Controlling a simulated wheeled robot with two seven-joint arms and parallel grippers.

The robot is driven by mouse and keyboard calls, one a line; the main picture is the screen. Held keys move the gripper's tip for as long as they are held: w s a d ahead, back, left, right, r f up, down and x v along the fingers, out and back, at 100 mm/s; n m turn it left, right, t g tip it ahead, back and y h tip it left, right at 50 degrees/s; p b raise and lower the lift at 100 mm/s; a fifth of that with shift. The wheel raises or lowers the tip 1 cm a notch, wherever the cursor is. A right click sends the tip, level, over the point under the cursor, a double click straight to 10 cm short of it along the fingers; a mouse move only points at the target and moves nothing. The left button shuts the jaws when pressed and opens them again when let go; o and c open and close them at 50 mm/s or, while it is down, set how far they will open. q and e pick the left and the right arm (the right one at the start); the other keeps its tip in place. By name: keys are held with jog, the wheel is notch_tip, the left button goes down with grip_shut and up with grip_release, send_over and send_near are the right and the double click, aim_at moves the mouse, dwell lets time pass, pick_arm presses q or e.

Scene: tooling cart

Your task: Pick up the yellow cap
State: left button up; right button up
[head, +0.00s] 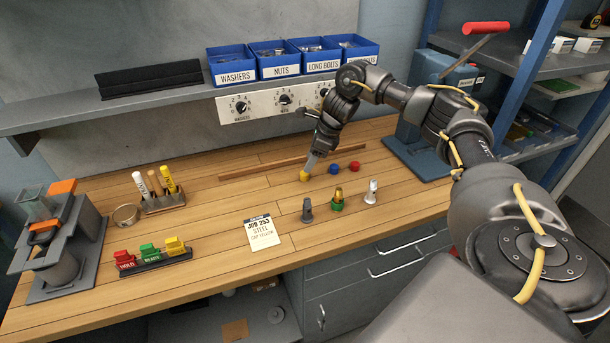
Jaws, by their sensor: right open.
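The yellow cap (304,176) sits on the wooden bench, left of a blue cap (334,169) and a red cap (354,167). My right gripper (309,166) points down at the yellow cap, with its fingertips right at or just above it. The gripper is open. I cannot tell whether the fingers touch the cap or stand around it. The gripper partly covers the cap's upper side. My left gripper is not in view.
In front of the caps stand a grey piece (307,211), a green-based brass piece (337,200) and a silver piece (371,192). A job card (262,233) lies to the left. A wooden strip (265,164) lies behind. A shelf with blue bins (283,64) overhangs the back.

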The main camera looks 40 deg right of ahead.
aim_at(305, 176)
jog(key=shift+s+a+f+p, duration=0.1)
jog(key=shift+f+p, duration=0.15)
jog(key=shift+p, duration=0.05)
jog(key=p+x, duration=0.1)
jog(key=x, duration=0.2)
jog(key=shift+a+f, duration=0.1)
jog(key=shift+f, duration=0.7)
jog(key=c, duration=1)
